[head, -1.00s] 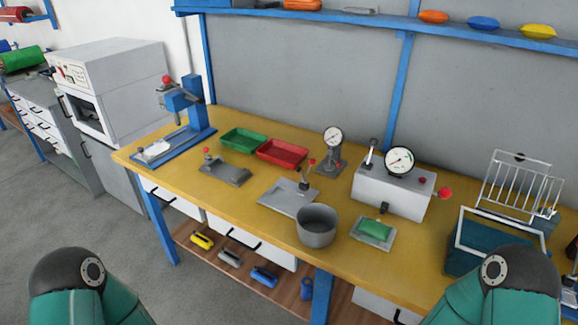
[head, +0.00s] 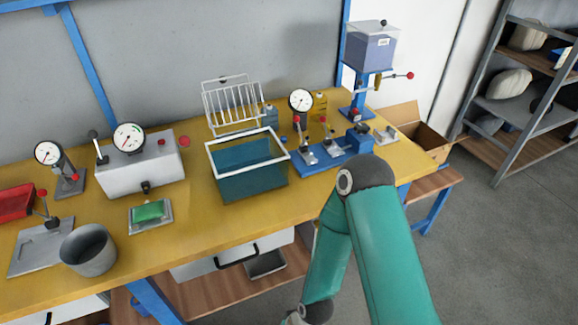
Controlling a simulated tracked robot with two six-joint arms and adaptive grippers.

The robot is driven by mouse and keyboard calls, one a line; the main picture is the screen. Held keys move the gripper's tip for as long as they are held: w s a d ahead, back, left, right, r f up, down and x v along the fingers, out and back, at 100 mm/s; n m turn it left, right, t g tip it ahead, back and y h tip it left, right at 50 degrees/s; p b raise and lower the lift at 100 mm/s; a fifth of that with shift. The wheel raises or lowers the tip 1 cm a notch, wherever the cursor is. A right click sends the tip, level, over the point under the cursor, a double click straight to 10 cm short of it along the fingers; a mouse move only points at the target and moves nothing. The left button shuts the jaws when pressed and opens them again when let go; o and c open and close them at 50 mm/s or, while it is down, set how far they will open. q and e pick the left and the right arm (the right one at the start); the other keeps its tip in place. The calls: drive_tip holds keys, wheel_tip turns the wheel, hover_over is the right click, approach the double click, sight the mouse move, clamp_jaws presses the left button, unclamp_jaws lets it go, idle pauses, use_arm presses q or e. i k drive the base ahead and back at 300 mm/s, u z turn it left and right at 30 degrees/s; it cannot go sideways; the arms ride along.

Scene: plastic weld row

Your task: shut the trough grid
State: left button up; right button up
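The trough (head: 251,186) is a teal, water-filled tank with a white rim, on the yellow workbench in the middle of the head view. Its grid (head: 232,106), a white wire frame with upright bars, stands raised and leaning slightly back at the trough's rear edge, so the trough is open on top. My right arm comes in at the lower right, and its forearm hangs down in front of the bench edge. My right gripper is out of the frame below. My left arm and gripper are not in view.
A gauge box (head: 140,170) and a green pad on a plate (head: 149,212) stand left of the trough. A blue fixture with red-knobbed levers (head: 321,156) stands close on its right. A grey pot (head: 88,250) is near the front edge. Bench in front of the trough is clear.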

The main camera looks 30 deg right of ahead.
sight(223, 79)
drive_tip(key=u, duration=1.35)
drive_tip(key=i, duration=0.15)
drive_tip(key=z, duration=3.25)
drive_tip(key=k, duration=1.65)
drive_tip(key=u, duration=0.55)
drive_tip(key=i, duration=1)
drive_tip(key=u, duration=0.05)
